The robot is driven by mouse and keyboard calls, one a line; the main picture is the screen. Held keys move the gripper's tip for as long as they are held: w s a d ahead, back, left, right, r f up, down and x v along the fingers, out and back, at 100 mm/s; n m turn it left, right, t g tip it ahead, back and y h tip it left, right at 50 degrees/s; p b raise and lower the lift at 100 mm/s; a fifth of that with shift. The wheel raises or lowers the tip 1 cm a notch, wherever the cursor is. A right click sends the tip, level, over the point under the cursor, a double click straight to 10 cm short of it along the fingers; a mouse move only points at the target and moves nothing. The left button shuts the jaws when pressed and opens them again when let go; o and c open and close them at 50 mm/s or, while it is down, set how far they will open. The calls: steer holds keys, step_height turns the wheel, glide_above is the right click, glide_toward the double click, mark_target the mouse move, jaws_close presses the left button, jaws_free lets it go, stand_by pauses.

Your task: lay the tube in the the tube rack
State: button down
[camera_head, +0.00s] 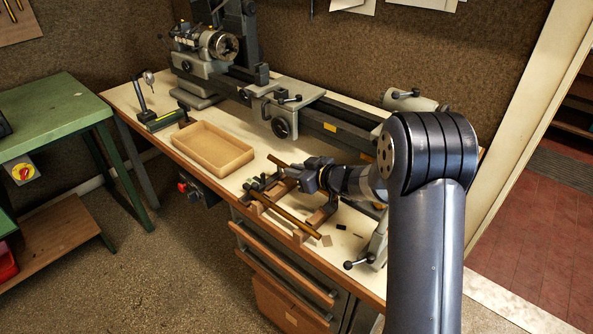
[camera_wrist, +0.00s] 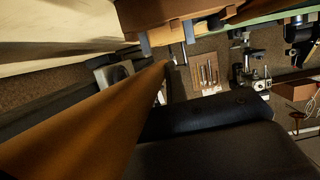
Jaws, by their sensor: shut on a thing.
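My gripper (camera_head: 265,188) is low over the bench in the head view, its dark fingers shut on a brass tube. The tube (camera_head: 292,218) slants from the fingers down to the right, along the bench's front side. In the wrist view the tube (camera_wrist: 95,120) runs large from the lower left to the centre. The wooden tube rack (camera_head: 322,214) is below and beside the gripper, partly hidden by it. The tube lies over the rack's front supports; I cannot tell whether it touches them. Another brass-coloured rod end (camera_head: 276,162) shows behind the gripper.
A shallow wooden tray (camera_head: 212,150) sits left of the gripper on the bench (camera_head: 150,101). A grey lathe (camera_head: 300,112) runs along the back. Small dark pieces (camera_head: 342,227) lie right of the rack. The bench's front edge is close to the tube.

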steer(key=shift+g, duration=0.4)
steer(key=f, duration=0.2)
steer(key=s+f, duration=0.1)
steer(key=f, duration=0.1)
steer(key=shift+s, duration=0.1)
steer(key=c, duration=1.3)
jaws_free()
steer(key=shift+c, duration=0.2)
steer(key=shift+a+r, duration=0.1)
steer(key=shift+r, duration=0.45)
step_height(320, 180, up, 13)
steer(key=w+p, duration=0.1)
steer(key=p, duration=0.1)
steer(key=shift+t, duration=0.4)
steer(key=shift+w+f, duration=0.1)
steer(key=shift+g, duration=0.3)
step_height(320, 180, down, 10)
steer(key=shift+r+b, duration=0.2)
steer(key=shift+b, duration=0.35)
steer(key=shift+r, duration=0.15)
